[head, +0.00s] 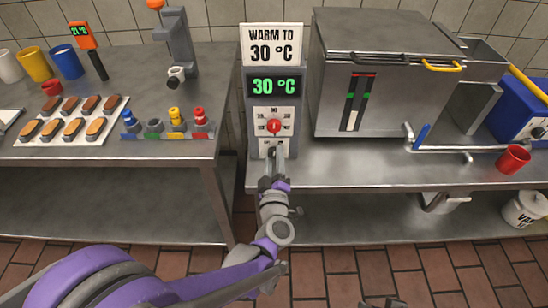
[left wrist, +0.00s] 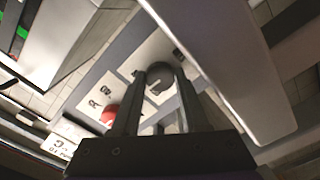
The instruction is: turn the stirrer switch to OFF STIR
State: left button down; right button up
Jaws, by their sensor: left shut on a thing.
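The control post (head: 289,108) stands in the middle of the head view, with a red knob (head: 274,126) on a white dial plate. Below it is a smaller white plate (head: 264,144), where my left gripper (head: 276,153) reaches in and covers the switch. In the left wrist view the stirrer switch, a dark grey round knob (left wrist: 159,76), sits between the two fingers of my left gripper (left wrist: 150,95), which is shut on it. The red knob (left wrist: 108,115) is just beside the fingers. The switch's pointing direction and label are not readable. Small dark tips at the head view's bottom edge may be my right gripper.
A sign (head: 272,45) reads WARM TO 30 °C and the green display (head: 275,85) reads 30 °C. A large steel tank (head: 390,85) stands close on the right. A red cup (head: 513,159) is far right.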

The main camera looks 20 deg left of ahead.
pick_arm(q)
jog(key=n, duration=0.4)
jog(key=shift+n, duration=0.3)
jog(key=shift+n+p, duration=0.35)
jog(key=shift+n, duration=1.15)
jog(key=shift+c, duration=2.1)
grip_release()
